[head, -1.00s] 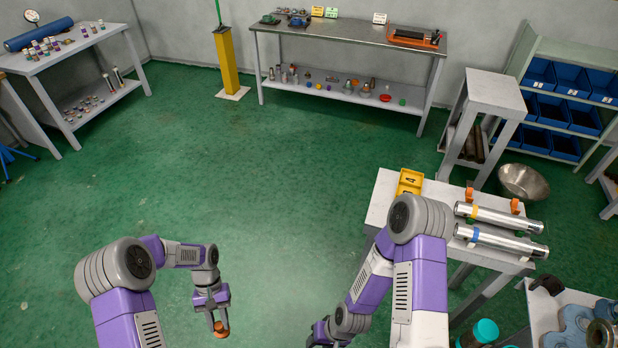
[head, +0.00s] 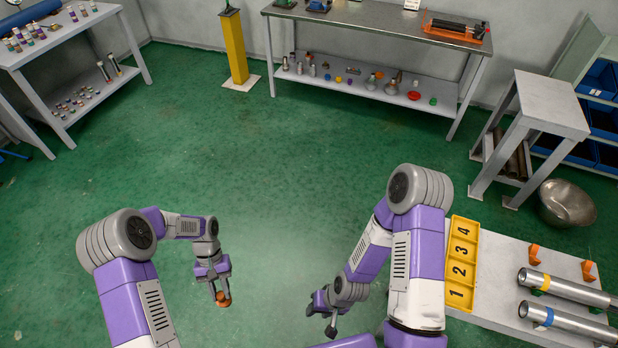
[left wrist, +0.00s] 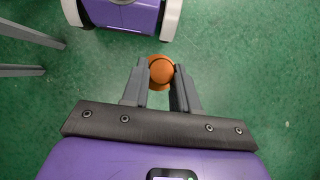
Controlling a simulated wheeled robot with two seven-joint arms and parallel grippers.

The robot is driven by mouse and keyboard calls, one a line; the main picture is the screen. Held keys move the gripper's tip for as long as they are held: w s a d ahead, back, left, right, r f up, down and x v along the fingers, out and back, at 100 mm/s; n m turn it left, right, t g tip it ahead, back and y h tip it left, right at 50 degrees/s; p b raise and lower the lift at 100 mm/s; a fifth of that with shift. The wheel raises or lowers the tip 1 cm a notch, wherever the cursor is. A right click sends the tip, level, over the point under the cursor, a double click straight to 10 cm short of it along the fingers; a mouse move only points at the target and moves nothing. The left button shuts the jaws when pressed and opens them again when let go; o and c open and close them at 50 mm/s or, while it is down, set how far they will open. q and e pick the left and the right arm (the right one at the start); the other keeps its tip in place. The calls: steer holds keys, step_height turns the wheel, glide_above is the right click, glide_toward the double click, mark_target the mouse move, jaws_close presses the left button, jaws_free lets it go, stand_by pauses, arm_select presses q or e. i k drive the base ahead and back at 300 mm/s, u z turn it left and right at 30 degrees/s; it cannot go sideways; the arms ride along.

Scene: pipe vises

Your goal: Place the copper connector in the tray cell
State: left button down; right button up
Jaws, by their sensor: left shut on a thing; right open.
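The copper connector (head: 223,299) is a small orange-brown round piece. My left gripper (head: 221,288) is shut on it and holds it over the green floor, away from any table. In the left wrist view the connector (left wrist: 161,70) sits between the two fingertips of my left gripper (left wrist: 160,82). The yellow tray (head: 478,266) lies on the white table at the right, with cells in a row marked 1 to 4. No part stands out in its cells. My right gripper (head: 322,316) is open and empty, left of that table.
The white table (head: 490,309) also bears two metal pipes (head: 568,290) and orange supports (head: 534,254) right of the tray. My right arm is close to the tray's left side. A grey stand (head: 550,103) and a metal bowl (head: 566,203) are behind. Open floor lies ahead.

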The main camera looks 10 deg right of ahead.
mark_target(462, 250)
steer(key=i, duration=2.25)
steer(key=z, duration=4.4)
